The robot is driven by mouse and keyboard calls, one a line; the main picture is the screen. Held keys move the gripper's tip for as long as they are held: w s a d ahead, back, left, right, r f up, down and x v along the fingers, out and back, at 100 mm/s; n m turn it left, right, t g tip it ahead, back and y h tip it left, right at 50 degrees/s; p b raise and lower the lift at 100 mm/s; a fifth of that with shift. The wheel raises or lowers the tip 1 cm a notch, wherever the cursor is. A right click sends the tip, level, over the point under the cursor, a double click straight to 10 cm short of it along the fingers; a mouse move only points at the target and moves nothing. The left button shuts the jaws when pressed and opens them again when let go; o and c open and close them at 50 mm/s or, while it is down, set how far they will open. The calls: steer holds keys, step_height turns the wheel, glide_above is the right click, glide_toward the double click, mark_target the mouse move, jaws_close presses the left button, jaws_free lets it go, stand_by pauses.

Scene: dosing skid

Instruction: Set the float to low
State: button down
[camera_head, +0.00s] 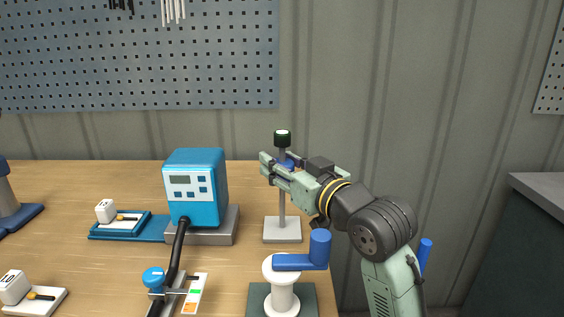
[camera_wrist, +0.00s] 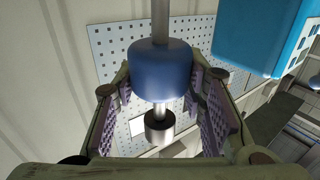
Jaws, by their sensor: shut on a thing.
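The float is a blue cylinder on a thin upright grey rod. In the wrist view the float (camera_wrist: 160,72) sits between the two padded fingers. In the head view only a bit of the float (camera_head: 286,163) shows behind the finger. The rod (camera_head: 282,208) rises from a square grey base (camera_head: 282,232) and ends in a dark cap (camera_head: 282,138) with a green light. My gripper (camera_head: 280,166) reaches in from the right, roughly level, and is shut on the float, high on the rod and a little below the cap. Any level marks on the rod are not visible.
A blue dosing pump (camera_head: 196,188) stands left of the rod. A white fitting with a blue lever (camera_head: 303,258) stands in front of it. A blue-knobbed valve on a dark pipe (camera_head: 155,277) lies front left. Weights in trays (camera_head: 116,222) are farther left. A pegboard hangs behind.

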mark_target(284, 196)
step_height(284, 196, down, 7)
steer(key=b, duration=0.4)
steer(key=shift+f, duration=0.15)
steer(key=c, duration=1)
jaws_free()
steer(key=shift+s+d, duration=0.1)
steer(key=v, duration=1.1)
steer(key=shift+s+d, duration=0.2)
steer(key=shift+s, duration=0.1)
steer(key=shift+c, duration=0.2)
